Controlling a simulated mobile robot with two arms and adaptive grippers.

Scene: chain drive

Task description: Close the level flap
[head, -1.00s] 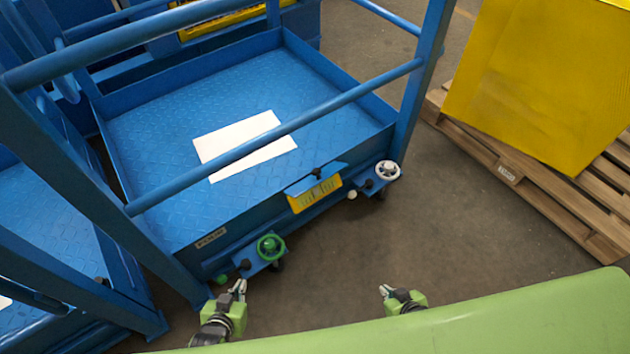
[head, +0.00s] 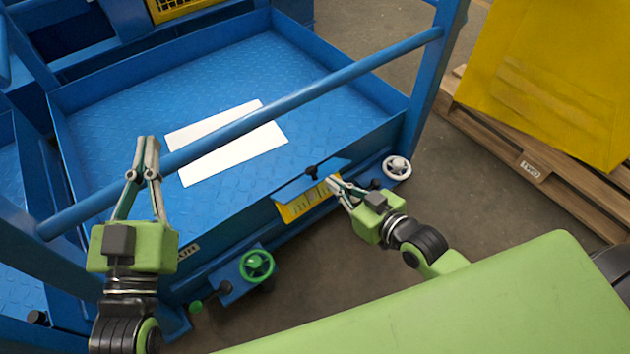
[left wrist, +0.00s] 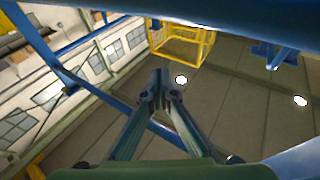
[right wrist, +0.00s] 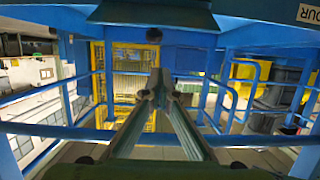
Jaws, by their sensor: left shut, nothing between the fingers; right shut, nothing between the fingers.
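The level flap (head: 312,181) is a blue plate with a black knob (head: 311,171), on the near side of the blue platform in the head view. It sticks out raised above a yellow level plate (head: 308,203), which stays partly visible. My right gripper (head: 333,181) is shut and empty at the flap's right end, by the yellow plate; I cannot tell whether it touches. In the right wrist view its closed fingertips (right wrist: 159,82) point up below a dark plate with a knob. My left gripper (head: 147,142) is shut and empty, raised by the blue rail at the left.
A blue rail (head: 300,96) crosses above the platform floor, where white sheets (head: 230,155) lie. A green handwheel (head: 257,266) is left of the flap and a white handwheel (head: 397,168) right of it. A pallet (head: 545,172) with a yellow block stands at the right.

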